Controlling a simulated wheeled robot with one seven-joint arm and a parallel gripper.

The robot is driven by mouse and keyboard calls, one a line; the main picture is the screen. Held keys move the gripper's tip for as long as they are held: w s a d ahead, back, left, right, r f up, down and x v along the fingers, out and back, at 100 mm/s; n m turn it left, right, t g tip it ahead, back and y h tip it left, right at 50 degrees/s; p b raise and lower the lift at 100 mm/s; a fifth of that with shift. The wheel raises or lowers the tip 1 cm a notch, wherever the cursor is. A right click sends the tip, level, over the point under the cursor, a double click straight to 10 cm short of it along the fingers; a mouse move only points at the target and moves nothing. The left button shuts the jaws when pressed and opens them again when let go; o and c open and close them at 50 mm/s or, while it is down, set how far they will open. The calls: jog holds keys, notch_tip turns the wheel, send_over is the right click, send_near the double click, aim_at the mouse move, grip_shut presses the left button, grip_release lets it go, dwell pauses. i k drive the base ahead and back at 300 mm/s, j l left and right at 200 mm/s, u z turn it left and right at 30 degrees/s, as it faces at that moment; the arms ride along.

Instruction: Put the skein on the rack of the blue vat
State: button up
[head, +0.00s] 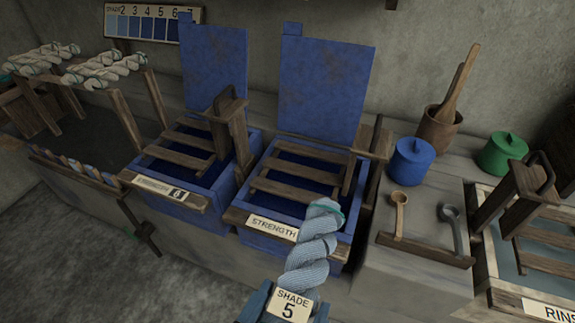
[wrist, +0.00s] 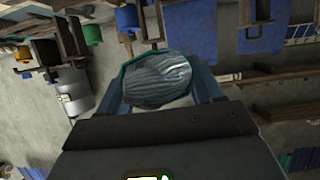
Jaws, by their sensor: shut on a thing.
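A pale blue-grey twisted skein (head: 313,250) stands upright in my gripper (head: 288,303), with a green tie near its top. A tag reading "SHADE 5" (head: 289,305) hangs at its lower end. The wrist view shows the skein (wrist: 160,78) end-on between the two fingers of my gripper (wrist: 161,92). Two blue vats stand side by side with lids upright behind them. The right blue vat (head: 262,241) has a label starting "STRENGTH" and a slatted wooden rack (head: 300,174). The skein's top overlaps its front right edge in view; I cannot tell the gap. The left blue vat (head: 180,208) has a similar rack (head: 181,150).
Wooden posts with handles stand beside the vats' racks. At right are a ladle stand (head: 425,250), a blue pot (head: 411,162), a green pot (head: 502,153) and a rinse vat (head: 491,268). White skeins (head: 105,68) hang on a frame at left. The floor at lower left is clear.

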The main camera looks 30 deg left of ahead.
aim_at(285, 164)
jog(key=i+j, duration=0.8)
jog(key=j, duration=0.1)
